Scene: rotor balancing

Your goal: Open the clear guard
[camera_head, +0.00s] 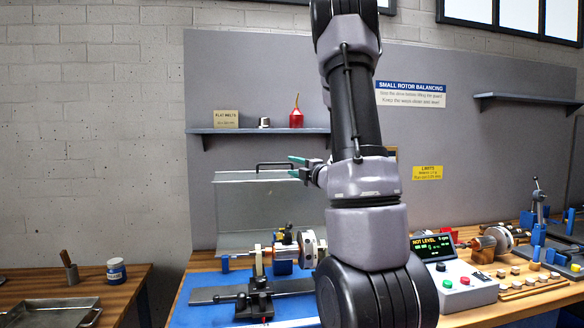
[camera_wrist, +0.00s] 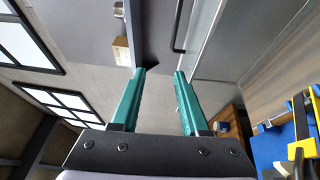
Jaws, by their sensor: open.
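The clear guard (camera_head: 245,210) is a see-through panel standing at the left of the bench, by a rotor rig (camera_head: 290,248). I cannot tell how far it is raised. Its dark bar handle (camera_head: 277,164) runs along the top edge; it also shows in the wrist view (camera_wrist: 179,25), beyond my fingertips. My gripper (camera_head: 294,166) has teal fingers pointing left, close to the right end of the handle in the head view. In the wrist view my gripper (camera_wrist: 160,73) is open, with nothing between the fingers. I cannot tell whether a finger touches the handle.
My arm hides the bench middle. A control box (camera_head: 458,275) with a "NOT LEVEL" display stands right of it. A shelf (camera_head: 250,131) with a red oil can (camera_head: 296,117) hangs above the guard. A second rotor (camera_head: 493,243) sits further right.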

